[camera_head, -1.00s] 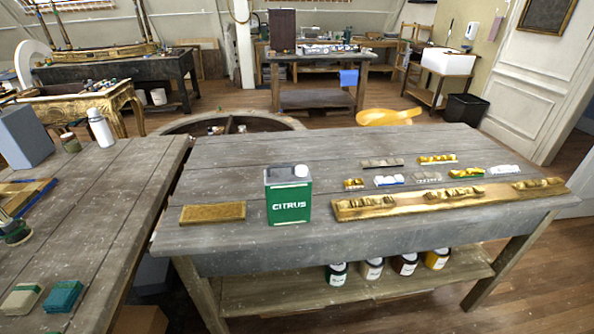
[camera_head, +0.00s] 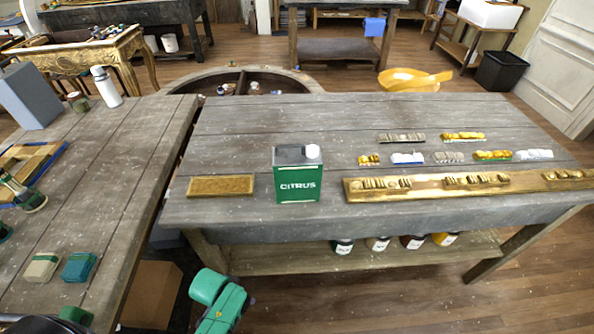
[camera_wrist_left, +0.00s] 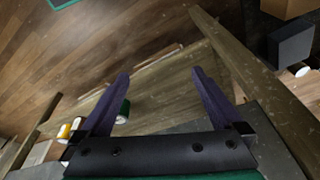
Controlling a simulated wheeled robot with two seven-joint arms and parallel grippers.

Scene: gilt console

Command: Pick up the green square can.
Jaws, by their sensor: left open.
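The green square can (camera_head: 298,178) stands upright on the grey wooden table (camera_head: 235,130) in the head view. It has a grey top, a white cap and the word CITRUS on its front. My left gripper (camera_wrist_left: 159,74) is open and empty in the left wrist view, with two dark purple fingers spread apart. It faces the lower part of the table and the floor, and the can does not show between its fingers. Green parts of my arm show at the bottom left of the head view. My right gripper is not in view.
A gold-brown flat block (camera_head: 221,186) lies left of the can. A long gilt moulding (camera_head: 420,186) lies to its right, with small ornament pieces behind. Several jars stand on the lower shelf (camera_head: 290,257). A second table (camera_head: 110,160) with a white bottle (camera_head: 106,87) stands at left.

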